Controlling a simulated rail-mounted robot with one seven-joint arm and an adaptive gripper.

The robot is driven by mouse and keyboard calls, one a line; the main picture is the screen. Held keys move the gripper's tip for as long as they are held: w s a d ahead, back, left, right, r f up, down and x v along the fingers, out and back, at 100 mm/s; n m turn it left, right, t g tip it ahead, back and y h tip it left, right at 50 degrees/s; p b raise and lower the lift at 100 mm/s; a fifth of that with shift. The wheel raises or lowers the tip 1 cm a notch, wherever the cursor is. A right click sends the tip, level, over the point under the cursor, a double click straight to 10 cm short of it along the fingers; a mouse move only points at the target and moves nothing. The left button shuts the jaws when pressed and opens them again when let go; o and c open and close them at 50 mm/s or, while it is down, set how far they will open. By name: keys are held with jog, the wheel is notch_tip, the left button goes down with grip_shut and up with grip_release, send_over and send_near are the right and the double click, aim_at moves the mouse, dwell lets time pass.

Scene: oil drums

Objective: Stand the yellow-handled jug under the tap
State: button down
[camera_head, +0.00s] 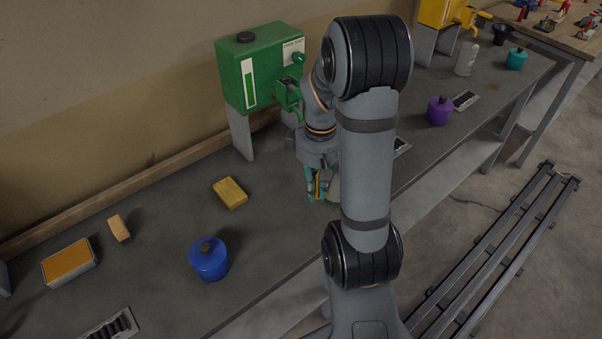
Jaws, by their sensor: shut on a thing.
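A green tank (255,70) stands on grey supports at the back of the bench, with a green tap (287,94) on its front. My gripper (317,188) points down in front of and below this tap. It is shut on the yellow-handled jug (333,190). A sliver of yellow shows between the fingers, and part of a pale body shows beside them. My arm hides most of the jug, so I cannot tell whether its base touches the bench.
A yellow block (230,193), a blue lidded pot (208,259), a tan block (118,228) and an orange-topped box (68,262) lie to the left. A purple pot (439,111), a clear bottle (466,59) and a yellow tank (440,12) are right.

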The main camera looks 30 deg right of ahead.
jog(key=shift+d+f, duration=0.8)
jog(key=shift+f, duration=0.25)
jog(key=w+a+f+p, duration=0.1)
jog(key=w+p, duration=0.1)
jog(key=w, duration=0.3)
jog(key=w+a+p, duration=0.1)
jog(key=w+p, duration=0.2)
jog(key=w, duration=0.3)
jog(key=w+a+f+p, duration=0.1)
jog(key=w+a+p, duration=0.1)
jog(key=w, duration=0.4)
jog(key=shift+f+p, duration=0.3)
jog(key=shift+p, duration=0.15)
jog(key=shift+d+f, duration=0.1)
jog(key=shift+f, duration=0.55)
jog(key=c, duration=2.2)
grip_release()
jog(key=shift+f, duration=0.1)
jog(key=o, duration=0.4)
jog(key=shift+o, duration=0.2)
